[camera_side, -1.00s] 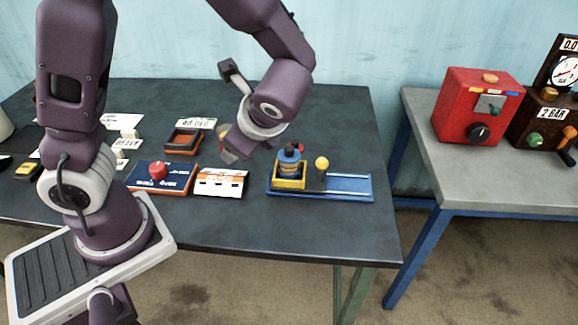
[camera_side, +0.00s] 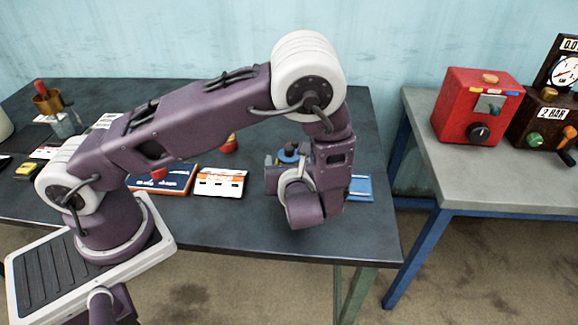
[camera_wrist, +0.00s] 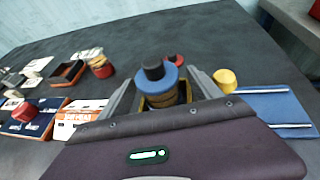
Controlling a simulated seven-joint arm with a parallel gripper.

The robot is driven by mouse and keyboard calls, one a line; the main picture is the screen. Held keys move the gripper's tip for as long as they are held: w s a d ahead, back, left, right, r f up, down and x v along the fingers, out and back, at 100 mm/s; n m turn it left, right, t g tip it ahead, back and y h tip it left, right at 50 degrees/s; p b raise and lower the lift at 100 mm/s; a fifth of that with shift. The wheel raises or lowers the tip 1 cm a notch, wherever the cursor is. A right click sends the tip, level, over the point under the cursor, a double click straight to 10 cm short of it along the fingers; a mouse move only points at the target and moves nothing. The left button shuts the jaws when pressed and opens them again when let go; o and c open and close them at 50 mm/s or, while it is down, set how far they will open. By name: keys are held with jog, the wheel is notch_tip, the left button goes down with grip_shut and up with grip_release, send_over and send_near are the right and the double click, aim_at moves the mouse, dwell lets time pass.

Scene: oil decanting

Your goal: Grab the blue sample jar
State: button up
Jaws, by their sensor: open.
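The blue sample jar (camera_wrist: 158,84) has a blue shoulder and a dark cap. It stands upright in the yellow holder (camera_wrist: 186,92) on the blue rail base (camera_wrist: 270,105). In the wrist view my gripper (camera_wrist: 160,88) is open, with one finger on each side of the jar; whether they touch it I cannot tell. In the side view the jar's top (camera_side: 289,153) shows just behind my wrist, and its lower part is hidden. The fingers are mostly hidden there.
A yellow knob (camera_wrist: 225,78) stands on the base right of the jar. A small red-topped item (camera_wrist: 175,59) is just behind it. To the left lie an orange-and-white box (camera_side: 220,183) and a blue panel (camera_side: 170,178) with a red knob. The table's front is clear.

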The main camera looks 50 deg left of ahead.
grip_shut()
jog(key=shift+r, duration=0.1)
